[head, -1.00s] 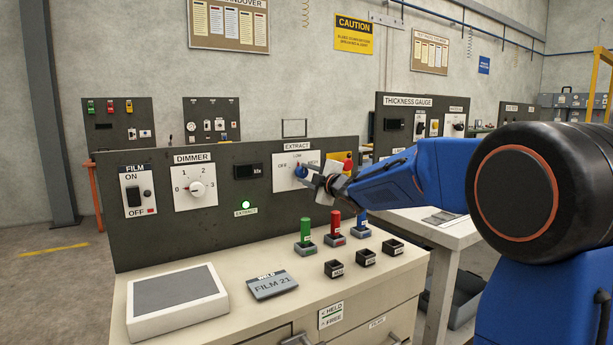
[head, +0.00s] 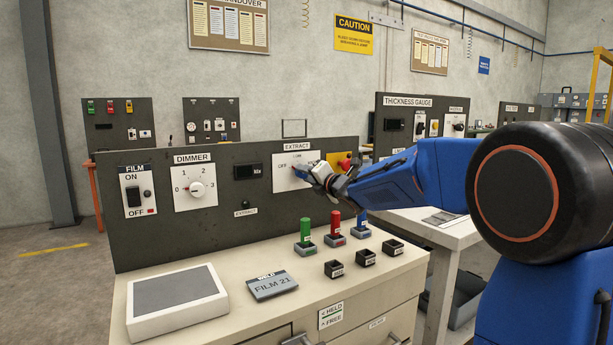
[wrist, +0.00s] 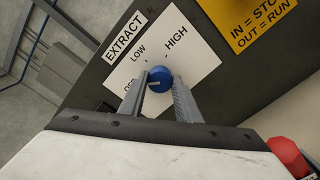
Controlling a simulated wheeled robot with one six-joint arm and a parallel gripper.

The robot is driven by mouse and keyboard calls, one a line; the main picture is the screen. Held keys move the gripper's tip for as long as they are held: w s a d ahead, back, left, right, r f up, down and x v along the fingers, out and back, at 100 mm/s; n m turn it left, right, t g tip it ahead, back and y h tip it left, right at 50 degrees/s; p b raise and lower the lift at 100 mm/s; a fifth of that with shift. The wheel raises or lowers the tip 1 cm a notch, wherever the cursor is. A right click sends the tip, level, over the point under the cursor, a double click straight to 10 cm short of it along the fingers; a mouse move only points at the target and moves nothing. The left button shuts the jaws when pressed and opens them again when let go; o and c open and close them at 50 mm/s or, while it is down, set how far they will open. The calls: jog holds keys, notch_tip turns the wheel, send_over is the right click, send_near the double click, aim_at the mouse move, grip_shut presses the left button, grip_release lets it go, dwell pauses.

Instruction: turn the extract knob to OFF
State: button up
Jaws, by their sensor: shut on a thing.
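The extract knob (wrist: 160,78) is round and blue, on a white plate (wrist: 188,50) marked OFF, LOW and HIGH. Its pale pointer line lies toward the left, on the side of the OFF mark, which the left finger partly covers in the wrist view. My gripper (wrist: 161,84) is shut on the knob, one finger on each side. In the head view my gripper (head: 318,175) reaches the EXTRACT plate (head: 284,180) from the right and hides most of the knob.
A yellow plate (head: 335,160) with a red control (head: 345,164) is close to the right of my gripper. The dimmer dial (head: 196,189) and film switch (head: 134,196) are further left. Green, red and blue handles (head: 335,222) stand on the desk below.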

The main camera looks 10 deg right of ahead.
jog(key=shift+f+n, duration=0.15)
jog(key=shift+n, duration=1.15)
jog(key=o, duration=1.1)
jog(key=shift+c, duration=0.2)
jog(key=v, duration=1.7)
jog(key=shift+s, duration=0.2)
